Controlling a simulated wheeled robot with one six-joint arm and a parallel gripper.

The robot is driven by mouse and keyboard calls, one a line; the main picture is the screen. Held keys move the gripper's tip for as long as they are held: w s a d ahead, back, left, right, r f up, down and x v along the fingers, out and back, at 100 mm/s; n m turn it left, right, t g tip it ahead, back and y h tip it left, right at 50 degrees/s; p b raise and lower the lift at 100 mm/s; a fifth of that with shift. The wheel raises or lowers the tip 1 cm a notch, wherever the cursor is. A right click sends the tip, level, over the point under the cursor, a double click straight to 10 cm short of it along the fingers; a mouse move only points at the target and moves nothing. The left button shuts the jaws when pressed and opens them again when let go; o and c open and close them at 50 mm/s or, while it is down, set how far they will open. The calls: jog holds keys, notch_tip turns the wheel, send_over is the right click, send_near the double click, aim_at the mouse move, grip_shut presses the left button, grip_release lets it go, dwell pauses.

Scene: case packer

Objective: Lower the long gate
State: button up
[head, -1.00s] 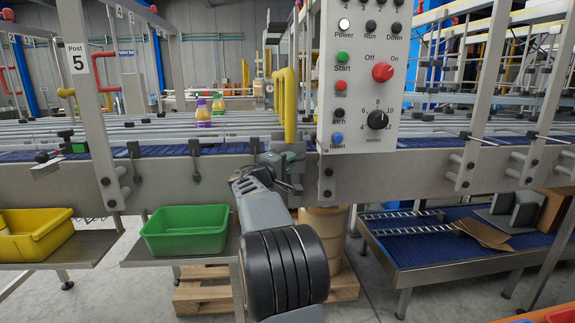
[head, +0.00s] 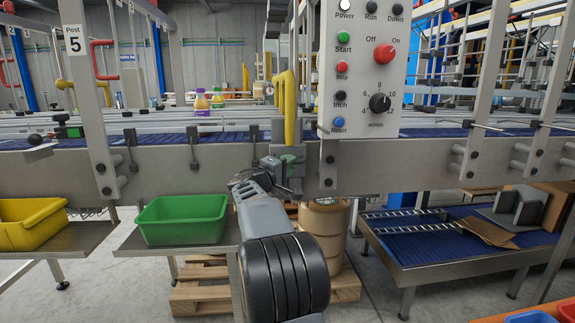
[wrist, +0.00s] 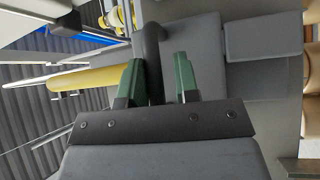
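A yellow bent bar (head: 285,108), which appears to be the long gate, stands roughly upright at the conveyor's near rail, left of the control panel. It also shows in the wrist view as a yellow tube (wrist: 85,79) on the left. My gripper (head: 284,168) is at the grey bracket at the bar's foot. In the wrist view the green fingertips of my gripper (wrist: 160,82) stand apart, with a dark grey handle (wrist: 152,50) between them. The handle is close to the left finger, with a gap to the right finger. Contact cannot be told.
The control panel (head: 360,70) hangs just right of my gripper. A green bin (head: 180,220) and a yellow bin (head: 30,225) sit on shelves at the left. A blue roller table (head: 440,235) stands low at the right. Two bottles (head: 210,103) stand on the conveyor.

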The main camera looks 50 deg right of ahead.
jog(key=o, duration=0.3)
jog(key=shift+f, duration=0.1)
jog(key=a+f+b, duration=0.1)
jog(key=a, duration=1.2)
jog(key=shift+s+a+f, duration=0.35)
jog(key=shift+s, duration=0.1)
